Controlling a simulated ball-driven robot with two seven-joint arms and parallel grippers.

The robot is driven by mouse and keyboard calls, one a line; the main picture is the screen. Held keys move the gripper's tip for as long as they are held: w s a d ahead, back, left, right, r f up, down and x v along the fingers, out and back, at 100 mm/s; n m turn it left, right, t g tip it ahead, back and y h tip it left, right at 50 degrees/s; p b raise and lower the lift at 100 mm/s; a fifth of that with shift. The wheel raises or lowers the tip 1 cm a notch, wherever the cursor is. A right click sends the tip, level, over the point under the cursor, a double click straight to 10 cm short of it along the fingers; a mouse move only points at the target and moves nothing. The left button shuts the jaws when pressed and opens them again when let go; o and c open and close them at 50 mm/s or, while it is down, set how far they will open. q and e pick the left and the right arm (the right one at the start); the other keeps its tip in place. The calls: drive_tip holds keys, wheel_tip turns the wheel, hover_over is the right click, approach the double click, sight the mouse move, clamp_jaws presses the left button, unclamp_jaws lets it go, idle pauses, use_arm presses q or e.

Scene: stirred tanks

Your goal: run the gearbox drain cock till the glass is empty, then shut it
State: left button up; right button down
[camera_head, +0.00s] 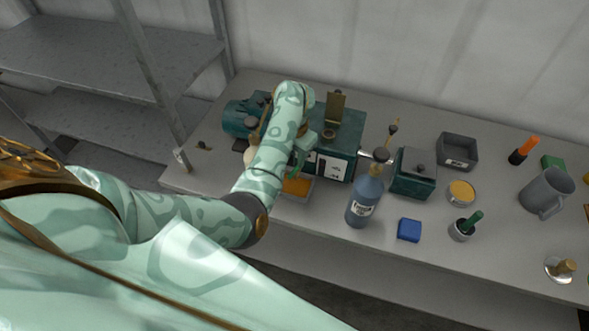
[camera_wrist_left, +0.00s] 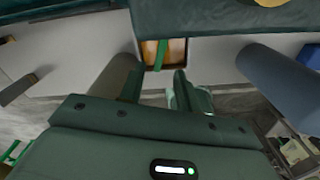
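The teal gearbox (camera_head: 345,132) stands on the bench with a white label on its front and a raised brass flap on top. A tray with orange content (camera_head: 297,187) sits at its foot; the tray also shows in the left wrist view (camera_wrist_left: 176,52). My left gripper (camera_head: 299,163) is at the gearbox front, above the tray. In the left wrist view its fingers (camera_wrist_left: 158,88) are apart with nothing visible between them. A thin green bar (camera_wrist_left: 160,54) shows beyond them, across the tray; I cannot tell whether it is the cock's lever. I cannot make out the glass. My right gripper is out of view.
A blue-grey bottle (camera_head: 365,199) stands close right of the gearbox. Further right are a teal box (camera_head: 413,174), a blue block (camera_head: 409,230), a yellow-topped tin (camera_head: 461,192), a grey bin (camera_head: 458,150) and a grey mug (camera_head: 546,193). Metal shelving (camera_head: 110,50) stands at left.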

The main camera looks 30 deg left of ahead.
sight(294, 171)
use_arm(q)
wheel_tip(294, 171, down, 4)
drive_tip(key=shift+r+b, duration=0.25)
drive_tip(key=shift+b, duration=0.15)
drive_tip(key=shift+f, duration=0.65)
drive_tip(key=shift+s, duration=0.1)
clamp_jaws()
